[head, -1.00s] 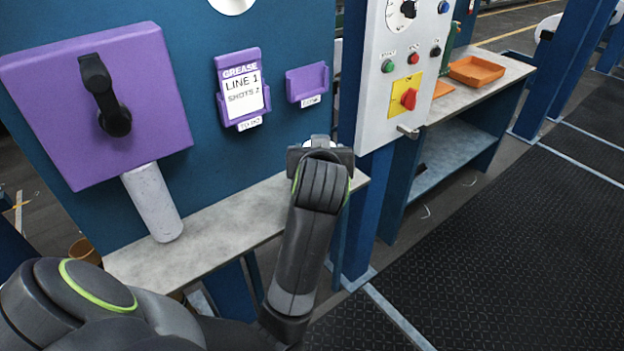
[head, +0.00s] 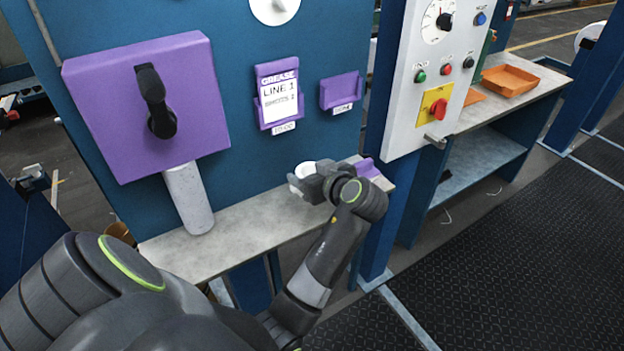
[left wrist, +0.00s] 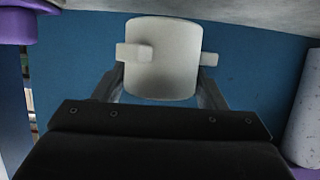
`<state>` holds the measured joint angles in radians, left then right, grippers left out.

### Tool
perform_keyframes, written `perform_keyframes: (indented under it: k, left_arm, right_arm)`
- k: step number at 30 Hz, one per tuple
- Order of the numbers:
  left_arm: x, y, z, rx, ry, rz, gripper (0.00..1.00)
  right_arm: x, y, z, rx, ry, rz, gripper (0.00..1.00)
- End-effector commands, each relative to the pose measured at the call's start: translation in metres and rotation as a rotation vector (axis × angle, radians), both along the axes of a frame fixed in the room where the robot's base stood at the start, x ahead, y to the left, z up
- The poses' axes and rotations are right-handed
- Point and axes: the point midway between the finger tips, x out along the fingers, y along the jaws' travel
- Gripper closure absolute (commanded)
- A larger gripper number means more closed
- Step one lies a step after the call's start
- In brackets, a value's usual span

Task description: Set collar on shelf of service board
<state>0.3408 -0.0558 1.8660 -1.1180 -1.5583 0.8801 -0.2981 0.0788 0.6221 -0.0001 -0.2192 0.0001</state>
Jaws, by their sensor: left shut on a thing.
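My left gripper (head: 303,182) is shut on a white collar (head: 305,170), and both are over the right part of the grey shelf (head: 240,228) of the blue service board (head: 225,65). In the left wrist view the collar (left wrist: 163,60) is a short pale cylinder with a small block on each side, held between the two fingers. The shelf (left wrist: 235,8) shows along the top edge there, close to the collar; I cannot tell whether they touch. My right gripper is not in view.
A purple box (head: 195,110) with a black handle and a pale cylinder (head: 188,200) below it stand left of the gripper. A purple piece (head: 368,168) is at the shelf's right end. Card holders (head: 278,98) hang above; a grey control panel (head: 420,90) stands right.

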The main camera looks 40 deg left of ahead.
Motion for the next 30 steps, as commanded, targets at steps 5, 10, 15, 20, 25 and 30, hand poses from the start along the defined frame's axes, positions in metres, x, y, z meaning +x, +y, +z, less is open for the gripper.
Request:
perform_keyframes:
  k: [5, 10, 15, 20, 25, 30]
  left_arm:
    - [-0.001, 0.000, -0.022, 0.001, 0.002, 0.000, 0.97]
    - [0.000, 0.000, -0.026, 0.001, -0.001, -0.001, 0.97]
    - [0.000, 0.000, -0.027, 0.001, -0.001, -0.001, 0.97]
    - [0.000, 0.000, -0.028, -0.001, 0.001, -0.001, 0.18]
    - [0.000, 0.000, -0.028, -0.002, 0.001, -0.001, 0.13]
    - [0.000, 0.000, -0.027, -0.001, 0.001, -0.001, 0.13]
  right_arm:
    - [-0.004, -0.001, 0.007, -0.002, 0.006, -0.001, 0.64]
    - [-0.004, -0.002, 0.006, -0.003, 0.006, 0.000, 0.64]
    - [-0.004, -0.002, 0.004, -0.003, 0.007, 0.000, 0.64]
    - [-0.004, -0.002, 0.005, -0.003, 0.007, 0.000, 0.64]
    - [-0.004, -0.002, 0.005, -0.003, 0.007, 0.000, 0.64]
    - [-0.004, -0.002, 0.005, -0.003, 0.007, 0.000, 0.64]
